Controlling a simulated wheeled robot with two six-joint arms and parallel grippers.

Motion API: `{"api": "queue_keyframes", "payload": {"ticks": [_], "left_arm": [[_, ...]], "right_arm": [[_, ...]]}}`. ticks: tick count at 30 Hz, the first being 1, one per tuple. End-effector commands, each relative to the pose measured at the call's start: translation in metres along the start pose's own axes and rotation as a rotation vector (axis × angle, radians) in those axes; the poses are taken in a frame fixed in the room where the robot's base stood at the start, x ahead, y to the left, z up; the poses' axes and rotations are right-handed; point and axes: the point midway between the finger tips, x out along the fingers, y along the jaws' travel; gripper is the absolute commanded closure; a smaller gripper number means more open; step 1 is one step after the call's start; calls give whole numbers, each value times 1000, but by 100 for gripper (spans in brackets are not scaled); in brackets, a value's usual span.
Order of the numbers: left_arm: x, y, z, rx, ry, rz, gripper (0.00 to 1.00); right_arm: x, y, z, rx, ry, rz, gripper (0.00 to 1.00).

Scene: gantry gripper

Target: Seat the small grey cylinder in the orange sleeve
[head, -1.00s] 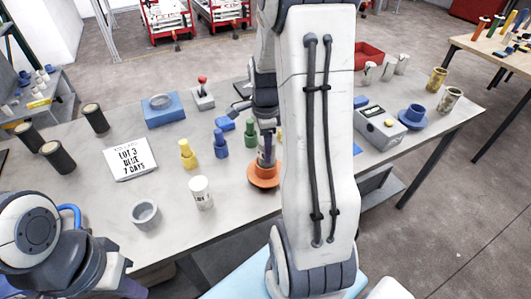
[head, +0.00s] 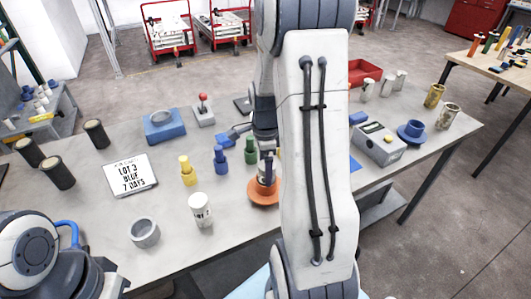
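The orange sleeve (head: 263,193) stands on the grey table in the head view, with a wide round base. My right gripper (head: 266,160) points down directly over it, and its tips are at or just above the sleeve's mouth. A small grey shape, perhaps the grey cylinder (head: 267,181), shows between the fingertips and the sleeve. I cannot tell whether it is inside the sleeve, or whether the fingers are closed on it. My own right arm hides the sleeve's right side. My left arm is at the lower left and its gripper is out of view.
Green (head: 251,148), blue (head: 221,160) and yellow (head: 188,172) pegs stand close left of the gripper. A white cup (head: 201,211) and a grey ring (head: 145,232) stand in front. A sign (head: 130,175) lies left. A grey box (head: 378,144) and blue flanged part (head: 411,132) are right.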

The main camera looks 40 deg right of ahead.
Motion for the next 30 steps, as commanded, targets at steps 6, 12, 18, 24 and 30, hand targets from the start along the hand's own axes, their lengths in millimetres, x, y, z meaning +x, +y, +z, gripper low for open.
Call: {"api": "queue_keyframes", "payload": {"ticks": [6,12,18,24,30], "left_arm": [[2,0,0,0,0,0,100],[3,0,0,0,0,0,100],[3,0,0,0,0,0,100],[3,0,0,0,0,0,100],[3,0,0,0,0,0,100]], "right_arm": [[-47,-2,0,0,0,-9,8],[-85,-1,0,0,0,-6,8],[-104,0,0,0,0,-1,8],[-107,0,1,-6,0,-1,8],[-108,25,56,-351,-10,-9,8]]}}
